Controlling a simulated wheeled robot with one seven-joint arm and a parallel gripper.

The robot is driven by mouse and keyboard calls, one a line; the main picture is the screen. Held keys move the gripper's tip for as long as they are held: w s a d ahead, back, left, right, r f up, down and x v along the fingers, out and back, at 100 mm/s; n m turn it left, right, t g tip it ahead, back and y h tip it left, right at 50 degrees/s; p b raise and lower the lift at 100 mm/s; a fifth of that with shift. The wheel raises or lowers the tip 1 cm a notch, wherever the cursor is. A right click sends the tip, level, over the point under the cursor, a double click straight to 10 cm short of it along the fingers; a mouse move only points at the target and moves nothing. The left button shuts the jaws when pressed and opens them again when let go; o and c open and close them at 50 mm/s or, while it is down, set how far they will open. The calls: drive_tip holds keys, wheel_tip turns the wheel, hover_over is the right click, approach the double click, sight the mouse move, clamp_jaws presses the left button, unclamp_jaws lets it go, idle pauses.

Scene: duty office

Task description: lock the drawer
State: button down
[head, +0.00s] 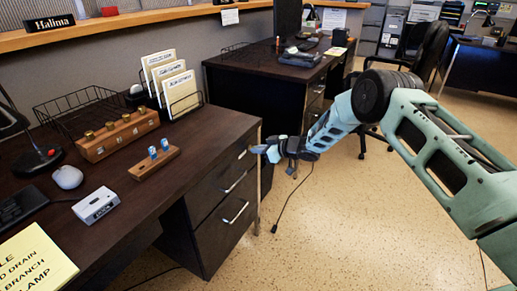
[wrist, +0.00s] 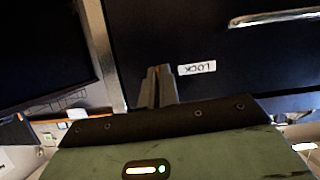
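The dark desk pedestal has stacked drawers with silver bar handles; the top drawer (head: 226,178) looks closed in the head view. In the wrist view the dark drawer front (wrist: 225,42) carries a white LOCK label (wrist: 196,68), seen upside down, and a handle (wrist: 275,18). My gripper (head: 264,150) is at the upper right corner of the pedestal, just under the desktop. In the wrist view my gripper's fingers (wrist: 157,72) are close together beside the label, at the drawer front. I cannot tell whether they touch it. Any lock there is hidden, and I see nothing clearly held.
On the desktop (head: 220,122) stand a wooden block with two blue-topped pieces (head: 155,163), a box with brass knobs (head: 118,136), a file rack (head: 180,95), a mouse (head: 67,177) and a grey device (head: 95,205). A second desk (head: 255,80) stands behind. Floor (head: 340,230) at right is clear.

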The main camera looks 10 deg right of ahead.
idle(0.5)
drive_tip(key=c, duration=1.6)
unclamp_jaws()
drive_tip(key=shift+c, duration=0.2)
drive_tip(key=p+v, duration=0.1)
drive_tip(key=v, duration=1.6)
drive_tip(key=shift+d, duration=0.3)
